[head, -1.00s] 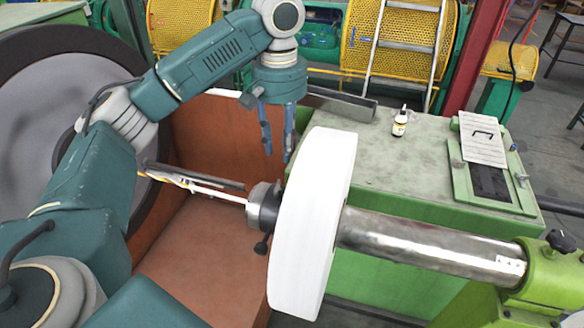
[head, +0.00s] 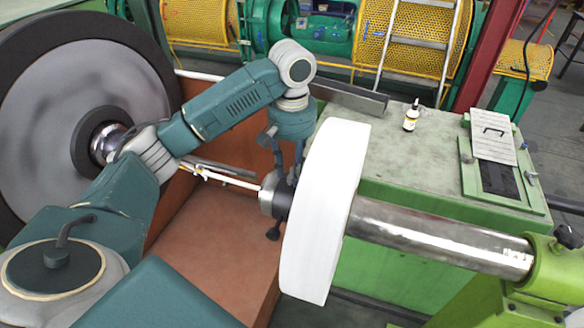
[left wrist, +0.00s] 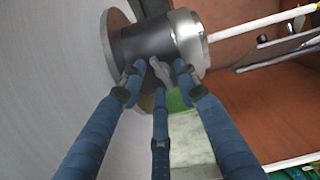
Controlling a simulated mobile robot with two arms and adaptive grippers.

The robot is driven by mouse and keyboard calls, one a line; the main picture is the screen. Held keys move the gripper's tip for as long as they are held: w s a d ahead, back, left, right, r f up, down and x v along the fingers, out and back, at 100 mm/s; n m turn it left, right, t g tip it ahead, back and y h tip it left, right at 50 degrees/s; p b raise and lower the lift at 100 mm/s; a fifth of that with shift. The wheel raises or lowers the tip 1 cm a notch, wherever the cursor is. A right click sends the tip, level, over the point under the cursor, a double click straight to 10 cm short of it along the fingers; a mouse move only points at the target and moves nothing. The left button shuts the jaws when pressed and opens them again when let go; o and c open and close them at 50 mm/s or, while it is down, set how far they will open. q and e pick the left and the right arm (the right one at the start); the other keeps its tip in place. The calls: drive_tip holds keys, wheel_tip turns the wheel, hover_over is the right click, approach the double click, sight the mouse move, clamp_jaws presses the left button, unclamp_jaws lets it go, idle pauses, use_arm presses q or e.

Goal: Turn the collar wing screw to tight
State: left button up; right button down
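The steel and black collar (head: 268,199) sits on a thin bar beside the white reel (head: 325,215). Its grey wing screw (left wrist: 161,72) shows in the left wrist view, on the side of the collar (left wrist: 150,45) facing my gripper. A dark knob (head: 273,233) sticks out below the collar in the head view. My left gripper (head: 288,168) points down, right above the collar and close to the reel. In the left wrist view its three blue fingers (left wrist: 158,78) stand open around the wing screw; contact cannot be told. My right gripper is not in view.
The white reel stands close on one side of my left fingers. A thick steel shaft (head: 440,238) runs right from it to a green stand. Behind is a green cabinet (head: 380,165) with a small bottle (head: 411,117). A large grey wheel (head: 60,100) stands at left.

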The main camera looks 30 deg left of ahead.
use_arm(q)
drive_tip(key=shift+w, duration=0.1)
drive_tip(key=shift+c, duration=0.3)
clamp_jaws()
drive_tip(key=m, duration=0.8)
drive_tip(key=shift+m, duration=0.3)
drive_tip(key=m, duration=0.5)
drive_tip(key=shift+s, duration=0.25)
drive_tip(key=m, duration=0.5)
drive_tip(key=shift+a+m, duration=0.1)
drive_tip(key=shift+m, duration=0.3)
drive_tip(key=m, duration=0.5)
drive_tip(key=shift+a, duration=0.1)
drive_tip(key=m, duration=0.6)
drive_tip(key=shift+a+r+m, duration=0.1)
drive_tip(key=shift+m, duration=0.3)
drive_tip(key=m, duration=0.3)
drive_tip(key=shift+w+m, duration=0.1)
drive_tip(key=shift+m, duration=0.2)
drive_tip(key=shift+a+m, duration=0.1)
drive_tip(key=shift+m, duration=1.5)
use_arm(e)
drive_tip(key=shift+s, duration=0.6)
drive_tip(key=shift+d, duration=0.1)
